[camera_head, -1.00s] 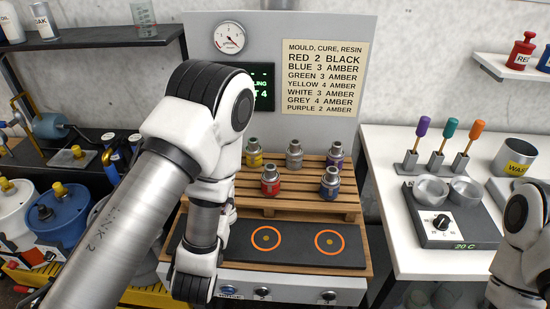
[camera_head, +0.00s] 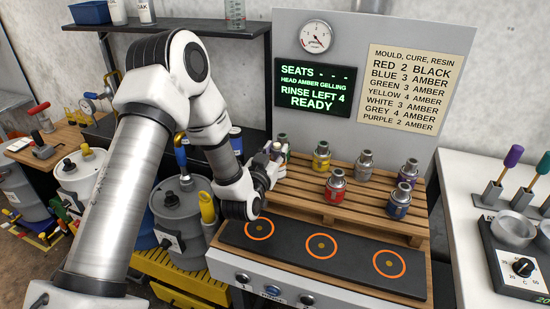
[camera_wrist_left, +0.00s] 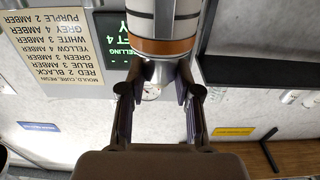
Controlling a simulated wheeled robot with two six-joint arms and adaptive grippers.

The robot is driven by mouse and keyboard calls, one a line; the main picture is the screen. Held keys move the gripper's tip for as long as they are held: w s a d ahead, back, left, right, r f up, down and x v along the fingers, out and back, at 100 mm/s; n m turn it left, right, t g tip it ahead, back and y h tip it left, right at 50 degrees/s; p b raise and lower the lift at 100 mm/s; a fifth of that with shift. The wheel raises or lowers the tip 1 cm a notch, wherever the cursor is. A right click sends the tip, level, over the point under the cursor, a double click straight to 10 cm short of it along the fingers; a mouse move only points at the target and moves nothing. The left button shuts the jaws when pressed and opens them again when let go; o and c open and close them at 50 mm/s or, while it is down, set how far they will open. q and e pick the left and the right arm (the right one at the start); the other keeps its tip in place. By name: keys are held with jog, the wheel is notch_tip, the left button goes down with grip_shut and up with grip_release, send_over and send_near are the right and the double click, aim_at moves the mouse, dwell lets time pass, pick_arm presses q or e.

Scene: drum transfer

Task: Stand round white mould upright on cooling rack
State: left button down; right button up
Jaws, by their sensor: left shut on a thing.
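The white mould (camera_head: 275,150) is in my left gripper (camera_head: 270,168), over the left end of the slatted wooden cooling rack (camera_head: 296,196). In the left wrist view my left gripper (camera_wrist_left: 160,95) is shut on the grey metal neck of the white mould (camera_wrist_left: 165,22), which has dark stripes and an orange-brown band. Its far end is cut off by the frame edge. In the head view the gripper and wrist hide most of it; I cannot tell whether it touches the rack. My right gripper is not in view.
A green mould (camera_head: 283,140) stands just behind the held one. Yellow (camera_head: 321,157), grey (camera_head: 365,166), purple (camera_head: 408,173), red (camera_head: 336,188) and blue (camera_head: 398,203) moulds stand on the rack. In front lies a dark plate (camera_head: 350,254) with three orange rings. A screen (camera_head: 316,86) stands behind.

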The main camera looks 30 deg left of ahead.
pick_arm(q)
jog(key=f, duration=0.3)
jog(key=shift+w+f+p, duration=0.3)
jog(key=shift+f+p, duration=0.05)
jog(key=shift+f, duration=0.05)
jog(key=shift+s, duration=0.2)
jog(key=c, duration=0.8)
grip_release()
jog(key=shift+w+f, duration=0.1)
jog(key=shift+r, duration=0.35)
jog(key=b+v, duration=0.3)
jog(key=v, duration=0.9)
jog(key=shift+f+b, duration=0.15)
jog(key=shift+b, duration=0.15)
